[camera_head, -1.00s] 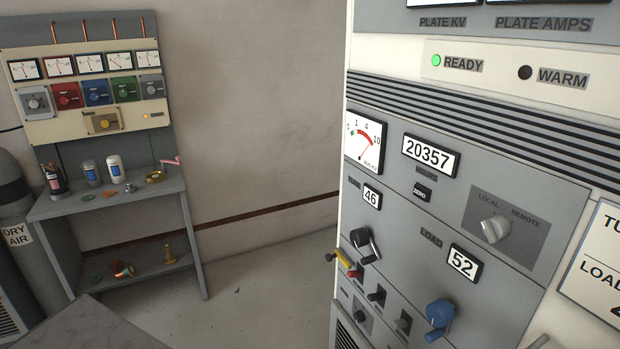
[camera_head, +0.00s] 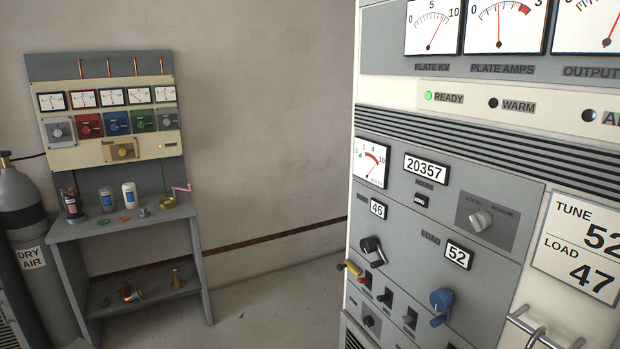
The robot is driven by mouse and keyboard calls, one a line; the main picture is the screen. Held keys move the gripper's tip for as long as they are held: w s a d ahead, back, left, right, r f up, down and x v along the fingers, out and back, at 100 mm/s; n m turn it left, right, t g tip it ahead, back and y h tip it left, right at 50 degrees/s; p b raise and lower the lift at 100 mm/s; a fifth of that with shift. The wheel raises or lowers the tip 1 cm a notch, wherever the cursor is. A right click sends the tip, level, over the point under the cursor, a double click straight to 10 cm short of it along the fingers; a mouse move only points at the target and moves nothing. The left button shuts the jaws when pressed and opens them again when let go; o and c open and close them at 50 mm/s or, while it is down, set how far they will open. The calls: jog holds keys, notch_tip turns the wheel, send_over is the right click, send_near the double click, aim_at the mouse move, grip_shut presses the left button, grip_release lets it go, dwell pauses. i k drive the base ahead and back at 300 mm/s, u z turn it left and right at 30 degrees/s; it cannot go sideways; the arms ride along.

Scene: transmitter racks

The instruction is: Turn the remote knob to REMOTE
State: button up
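The remote knob (camera_head: 481,220) is a light grey knob on a darker grey plate (camera_head: 508,236), on the transmitter rack at the right. The plate carries the words LOCAL at its left and REMOTE at its right. The knob looks turned toward the left, LOCAL side, but its pointer is small and hard to read. Nothing touches the knob. My gripper is not in view.
The rack front (camera_head: 470,165) also holds a black knob (camera_head: 372,250), a blue knob (camera_head: 441,299), switches and a metal handle (camera_head: 540,330). A workbench (camera_head: 125,226) and a DRY AIR cylinder (camera_head: 25,215) stand at the left. Floor between them is clear.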

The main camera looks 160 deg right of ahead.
aim_at(482, 220)
jog(key=u, duration=0.3)
jog(key=k, duration=0.25)
jog(key=u, duration=3.45)
jog(key=k, duration=0.35)
jog(key=u, duration=1.8)
